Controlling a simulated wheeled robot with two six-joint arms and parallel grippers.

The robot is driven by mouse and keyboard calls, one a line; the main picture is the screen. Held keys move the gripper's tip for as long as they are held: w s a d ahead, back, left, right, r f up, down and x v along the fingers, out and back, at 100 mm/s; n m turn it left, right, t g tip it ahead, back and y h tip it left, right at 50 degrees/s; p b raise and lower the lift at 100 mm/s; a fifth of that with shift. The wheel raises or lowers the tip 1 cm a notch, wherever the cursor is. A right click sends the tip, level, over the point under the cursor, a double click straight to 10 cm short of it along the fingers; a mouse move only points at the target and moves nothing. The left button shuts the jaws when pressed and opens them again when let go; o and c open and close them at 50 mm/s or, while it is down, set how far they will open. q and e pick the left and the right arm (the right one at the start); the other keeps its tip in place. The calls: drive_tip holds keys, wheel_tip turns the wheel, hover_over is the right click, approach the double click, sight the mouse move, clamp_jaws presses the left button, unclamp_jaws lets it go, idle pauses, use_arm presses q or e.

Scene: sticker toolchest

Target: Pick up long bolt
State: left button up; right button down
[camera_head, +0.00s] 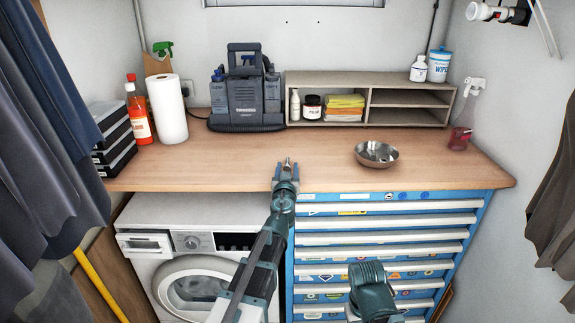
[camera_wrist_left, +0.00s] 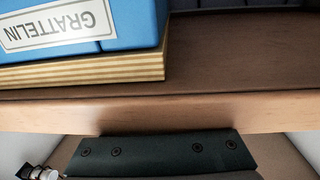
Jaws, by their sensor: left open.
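No long bolt can be made out for certain elsewhere. A metal bowl (camera_head: 376,154) stands on the worktop to the right of the gripper; its contents are too small to make out. My right gripper is not in view; only a teal part of my right arm shows at the bottom.
The worktop (camera_head: 230,172) is clear around the gripper. A grey-blue tool case (camera_head: 246,100), paper roll (camera_head: 167,108) and shelf unit (camera_head: 405,116) stand behind. A blue drawer chest (camera_head: 480,222) and washing machine are below. A blue labelled box (camera_wrist_left: 80,30) shows in the left wrist view.

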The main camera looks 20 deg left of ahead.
use_arm(q)
drive_tip(key=shift+s, duration=0.1)
clamp_jaws()
drive_tip(key=shift+r, duration=0.1)
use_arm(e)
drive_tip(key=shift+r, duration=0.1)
